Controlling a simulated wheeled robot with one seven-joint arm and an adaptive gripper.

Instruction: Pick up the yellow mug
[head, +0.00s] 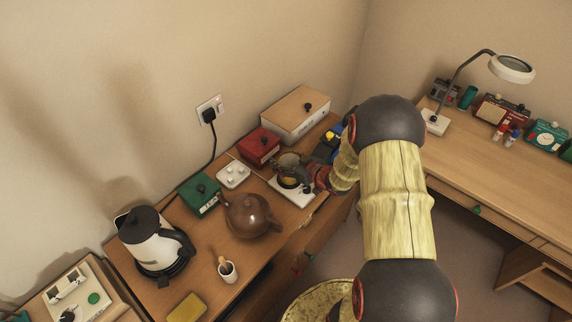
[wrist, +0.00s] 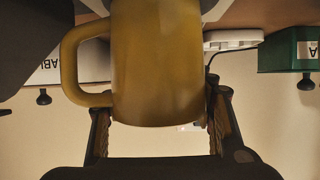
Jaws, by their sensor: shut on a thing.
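The yellow mug (wrist: 158,65) fills the middle of the wrist view, its handle to the left. My gripper (wrist: 160,118) has one finger on each side of the mug and is shut on it. In the head view my gripper (head: 291,166) is over a white square plate (head: 302,199) on the wooden desk. Only a small yellow part of the mug (head: 289,182) shows there, mostly hidden by the gripper. I cannot tell whether the mug touches the plate.
A brown teapot (head: 250,217), green box (head: 199,194), white knobbed block (head: 233,175) and red box (head: 258,147) stand close to the left. A larger cream box (head: 296,113) is behind.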

